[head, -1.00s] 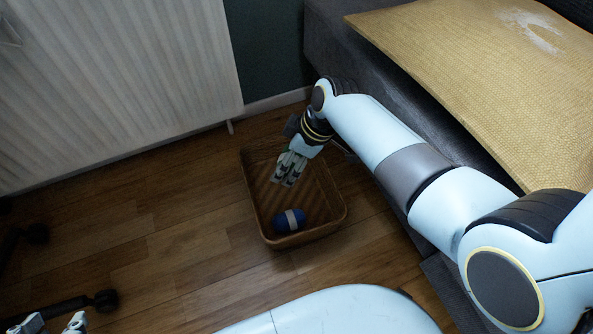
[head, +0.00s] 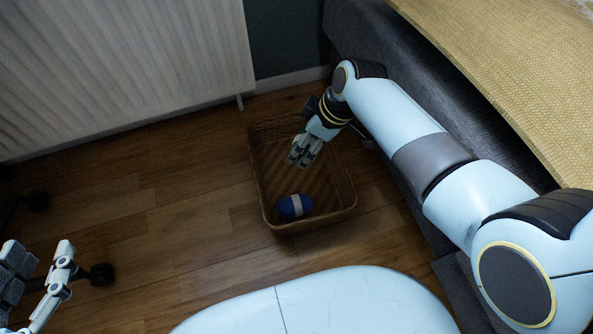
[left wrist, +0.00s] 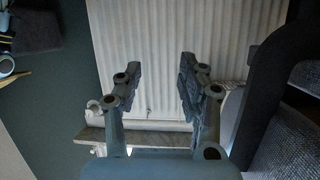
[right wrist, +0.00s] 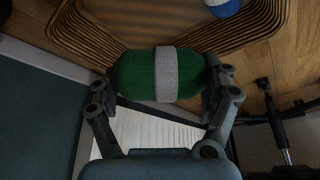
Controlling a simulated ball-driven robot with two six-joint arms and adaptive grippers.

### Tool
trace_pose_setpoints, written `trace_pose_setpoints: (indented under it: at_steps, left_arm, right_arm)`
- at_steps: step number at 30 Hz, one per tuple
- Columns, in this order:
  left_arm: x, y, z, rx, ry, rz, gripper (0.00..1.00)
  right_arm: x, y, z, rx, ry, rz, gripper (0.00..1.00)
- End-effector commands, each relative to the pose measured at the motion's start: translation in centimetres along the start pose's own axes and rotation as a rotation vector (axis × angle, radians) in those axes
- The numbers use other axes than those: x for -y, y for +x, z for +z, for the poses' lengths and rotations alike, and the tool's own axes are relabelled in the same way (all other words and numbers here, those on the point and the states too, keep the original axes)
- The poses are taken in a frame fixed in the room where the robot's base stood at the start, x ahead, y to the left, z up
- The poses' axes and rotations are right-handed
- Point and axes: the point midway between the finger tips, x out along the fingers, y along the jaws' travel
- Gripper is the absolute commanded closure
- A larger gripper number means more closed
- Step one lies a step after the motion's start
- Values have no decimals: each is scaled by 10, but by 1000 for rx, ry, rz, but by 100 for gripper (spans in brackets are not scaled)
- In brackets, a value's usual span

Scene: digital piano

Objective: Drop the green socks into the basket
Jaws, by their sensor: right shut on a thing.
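The green socks (right wrist: 135,74), a rolled bundle with a light grey band, sit between the fingers of my right gripper (right wrist: 160,85) in the right wrist view. My right gripper (head: 301,156) is shut on them, over the inside of the brown basket (head: 266,190) in the head view. The socks themselves are hardly visible in the head view, hidden by the fingers. The basket's slatted rim also shows in the right wrist view (right wrist: 75,30). My left gripper (head: 50,275) is open and empty at the lower left; its spread fingers show in the left wrist view (left wrist: 158,85).
A blue sock bundle with a pale band (head: 295,206) lies in the basket's near end. A grey couch-like piece (head: 400,60) stands right of the basket, beside my right arm. A white radiator (head: 120,70) lines the wall. The wooden floor (head: 170,220) left of the basket is clear.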

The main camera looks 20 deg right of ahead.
Motion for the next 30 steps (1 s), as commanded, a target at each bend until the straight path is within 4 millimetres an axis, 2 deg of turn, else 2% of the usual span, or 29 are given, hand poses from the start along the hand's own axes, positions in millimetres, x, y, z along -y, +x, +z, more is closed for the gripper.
trace_pose_setpoints:
  at_steps: [9,21,30]
  left_arm:
    - [2,18,-51,-196,19,0,60]
    - [2,26,-115,-440,42,2,60]
    - [2,24,-143,-552,54,4,60]
  right_arm:
    - [0,8,4,1,0,-1,49]
    - [1,17,8,1,1,-2,49]
    - [0,20,9,0,0,-1,49]
